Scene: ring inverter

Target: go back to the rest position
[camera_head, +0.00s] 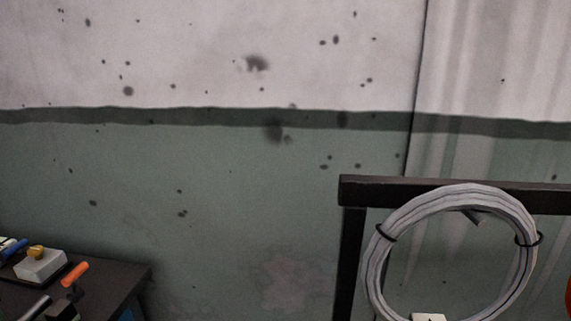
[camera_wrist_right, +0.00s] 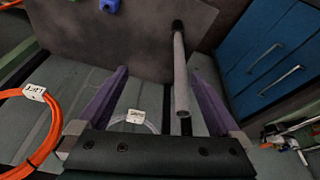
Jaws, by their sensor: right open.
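My right gripper (camera_wrist_right: 158,64) shows in the right wrist view with its two purple fingers wide apart and nothing gripped between them. A coiled grey-white cable ring (camera_head: 378,262), bound with black ties, hangs on a dark frame (camera_head: 352,250) at the right of the head view. A white label (camera_head: 428,317) shows at its lower edge. In the right wrist view, an orange cable ring (camera_wrist_right: 48,140) with a white tag (camera_wrist_right: 35,92) lies left of the gripper. A pale ring (camera_wrist_right: 152,126) with a tag shows partly between the fingers. My left gripper is in neither view.
A grey peg (camera_wrist_right: 180,75) with a dark end shows near the right finger in the right wrist view. Blue drawers (camera_wrist_right: 270,55) stand at right. A dark table (camera_head: 115,285) with tools is at lower left of the head view, before a spotted wall (camera_head: 220,170).

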